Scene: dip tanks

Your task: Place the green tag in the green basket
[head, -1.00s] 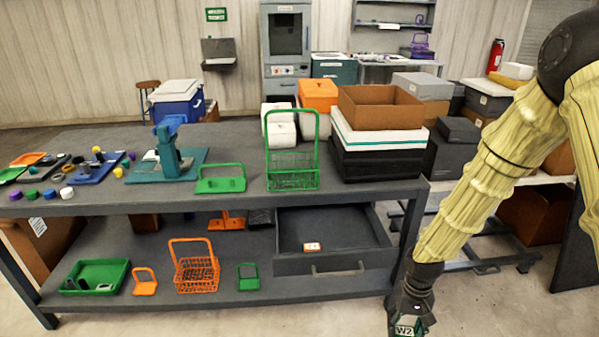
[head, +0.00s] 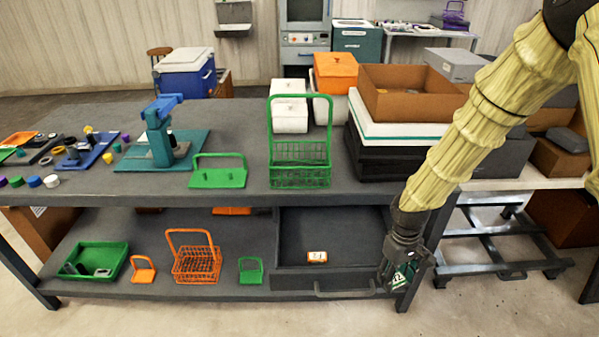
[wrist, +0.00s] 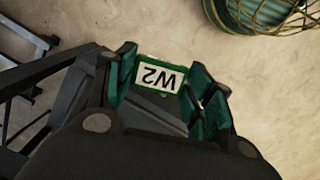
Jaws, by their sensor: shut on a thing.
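The green tag (wrist: 160,75) has a white face marked W2 and sits between my gripper's fingers in the wrist view. My gripper (head: 400,278) is shut on it, low in front of the workbench, by the right end of the open drawer. The tag also shows small at the fingertips in the head view (head: 402,277). The green basket (head: 300,178) is a wire basket with a tall upright handle, standing on the bench top near its front edge. It is up and to the left of my gripper, well apart from it, and looks empty.
The drawer (head: 330,286) is open and holds an orange-edged tag (head: 317,257). An orange basket (head: 196,265) and a green tray (head: 97,262) are on the lower shelf. A green handled plate (head: 218,178) lies left of the green basket; black and white boxes (head: 395,130) stand right.

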